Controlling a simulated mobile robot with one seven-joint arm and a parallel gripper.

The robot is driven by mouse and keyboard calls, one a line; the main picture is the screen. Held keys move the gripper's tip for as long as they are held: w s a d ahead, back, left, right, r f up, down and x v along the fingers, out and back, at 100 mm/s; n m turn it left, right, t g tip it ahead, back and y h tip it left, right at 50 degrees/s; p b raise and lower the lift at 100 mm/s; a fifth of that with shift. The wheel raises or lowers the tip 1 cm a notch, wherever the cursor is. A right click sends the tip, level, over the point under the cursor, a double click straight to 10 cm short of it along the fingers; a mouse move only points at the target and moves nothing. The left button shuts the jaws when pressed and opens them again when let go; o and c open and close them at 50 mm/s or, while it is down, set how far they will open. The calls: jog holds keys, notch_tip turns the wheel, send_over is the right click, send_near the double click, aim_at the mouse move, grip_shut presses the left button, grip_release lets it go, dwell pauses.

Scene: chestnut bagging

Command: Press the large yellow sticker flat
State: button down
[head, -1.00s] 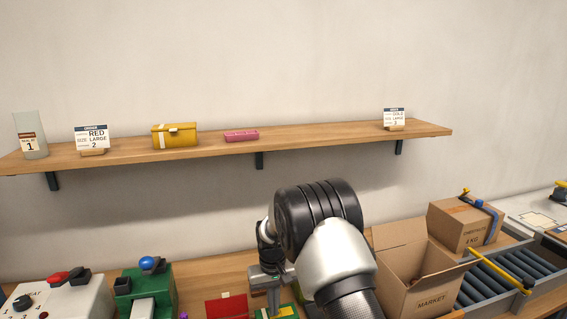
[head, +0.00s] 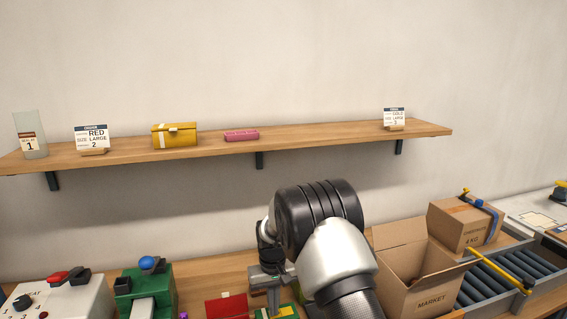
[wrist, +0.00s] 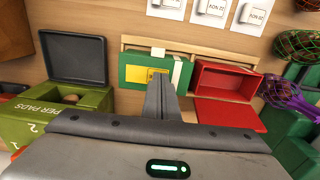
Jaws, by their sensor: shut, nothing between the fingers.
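The yellow sticker (wrist: 144,75) lies on the green box (wrist: 130,58) in the wrist view. My gripper (wrist: 161,80) is shut and empty, with its fingertips over the right part of the sticker. The fingers hide that part of the sticker, and I cannot tell whether they touch it or whether it lies fully flat. In the head view my gripper (head: 271,290) points down at the green box (head: 284,313), which is cut off by the lower edge. A pale strip runs down the right side of the box in the wrist view.
An open red box (wrist: 229,80) stands right of the green box. A dark-lidded olive container (wrist: 75,115) stands at left. Netted bags (wrist: 290,95) lie at right. An open carton (head: 420,290) stands beside my arm, near a roller conveyor (head: 500,280). A shelf (head: 330,139) runs behind.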

notch_tip(320, 180, up, 7)
jog(key=p, duration=0.3)
dwell(0.5)
jog(key=shift+f, duration=0.1)
jog(key=s+d+r+m+t, duration=0.1)
jog(key=s+d+r, duration=0.25)
jog(key=r, duration=0.45)
jog(key=s+d+r+t, duration=0.1)
jog(key=s+d+r, duration=0.25)
jog(key=r, duration=0.45)
jog(key=s+d+r+m+t, duration=0.1)
jog(key=s+d+r, duration=0.25)
jog(key=r, duration=0.45)
jog(key=s+d+r+t, duration=0.1)
jog(key=s+d+r, duration=0.1)
jog(key=s, duration=0.8)
jog(key=s+d+r+m+t+p, duration=0.1)
jog(key=s+d+r, duration=0.2)
jog(key=s, duration=0.8)
jog(key=shift+d+t, duration=0.3)
jog(key=shift+d, duration=0.35)
